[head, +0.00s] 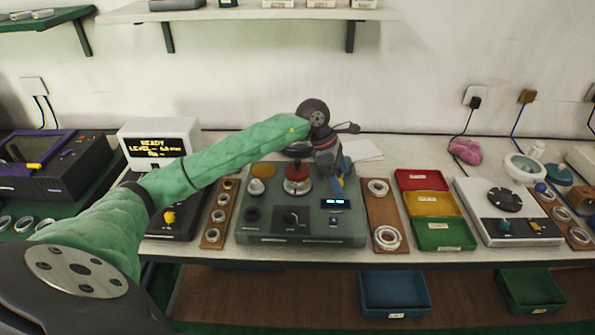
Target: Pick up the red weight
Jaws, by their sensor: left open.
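The red weight (297,171) has a dark knob on top and a silvery lower part. It stands upright on the grey-green device (262,228) in the middle of the bench. My left gripper (337,182), at the end of the green-sleeved arm, hangs over the device just right of the red weight. It points down, is open, and appears apart from the weight. Its fingers are small and partly hidden by the wrist. My right gripper is out of view.
A white knob-shaped piece (256,187) stands left of the weight. Wooden ring holders (381,215) flank the device. Red (421,180), yellow and green trays lie to the right. A white display box (158,140) stands behind my arm. A shelf (250,13) runs above.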

